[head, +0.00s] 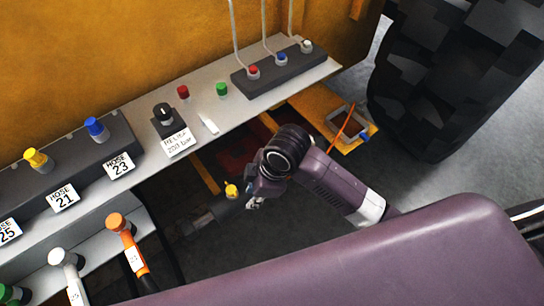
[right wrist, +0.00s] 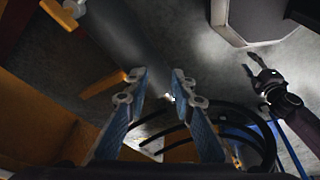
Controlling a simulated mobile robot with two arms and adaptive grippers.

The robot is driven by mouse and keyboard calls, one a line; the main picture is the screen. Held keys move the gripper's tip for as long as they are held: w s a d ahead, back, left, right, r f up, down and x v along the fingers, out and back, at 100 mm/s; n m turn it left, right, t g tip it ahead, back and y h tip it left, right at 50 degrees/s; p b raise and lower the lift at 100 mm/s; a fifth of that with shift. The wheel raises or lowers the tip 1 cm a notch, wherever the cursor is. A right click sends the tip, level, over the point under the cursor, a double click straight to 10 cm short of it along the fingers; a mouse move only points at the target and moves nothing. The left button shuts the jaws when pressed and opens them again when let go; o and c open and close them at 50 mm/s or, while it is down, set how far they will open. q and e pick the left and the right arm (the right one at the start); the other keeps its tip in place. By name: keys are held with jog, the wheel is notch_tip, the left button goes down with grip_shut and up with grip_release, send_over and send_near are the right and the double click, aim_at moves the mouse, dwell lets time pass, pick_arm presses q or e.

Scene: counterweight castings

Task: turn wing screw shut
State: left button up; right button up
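A small yellow knob (head: 231,190) sits on a dark cylinder (head: 205,218) below the panel in the head view; I take it for the wing screw, but its wings are too small to tell. My right gripper (head: 254,203) is close to its right, partly hidden by my wrist. In the right wrist view, the two blue-grey fingers of my right gripper (right wrist: 158,78) are apart with nothing between them. The dark cylinder (right wrist: 135,38) lies beyond them. A yellow bar on a metal fitting (right wrist: 62,14) shows at upper left.
A grey panel (head: 228,107) with coloured couplings, a dial and labels runs above my right arm. Orange and white hose handles (head: 121,222) hang at lower left. A big black tyre (head: 455,75) stands at right. Dark curved hoses (right wrist: 262,138) lie right of the fingers.

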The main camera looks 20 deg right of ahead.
jog(key=w+d+r+n+h, duration=0.1)
jog(key=w+d+n, duration=0.1)
jog(key=w+d, duration=0.1)
jog(key=w+d+r+n+g+h, duration=0.1)
jog(key=w+d+r+n, duration=0.1)
jog(key=w, duration=0.2)
jog(key=w+d+r+n+h, duration=0.1)
jog(key=w+d+n, duration=0.2)
jog(key=w, duration=0.1)
jog(key=shift+w+d+r+g, duration=0.2)
jog(key=shift+d+r+g, duration=0.05)
jog(key=shift+d+g, duration=0.1)
jog(key=shift+d, duration=0.15)
notch_tip(320, 180, down, 8)
jog(key=shift+w+r, duration=0.1)
jog(key=shift+r, duration=0.15)
grip_shut()
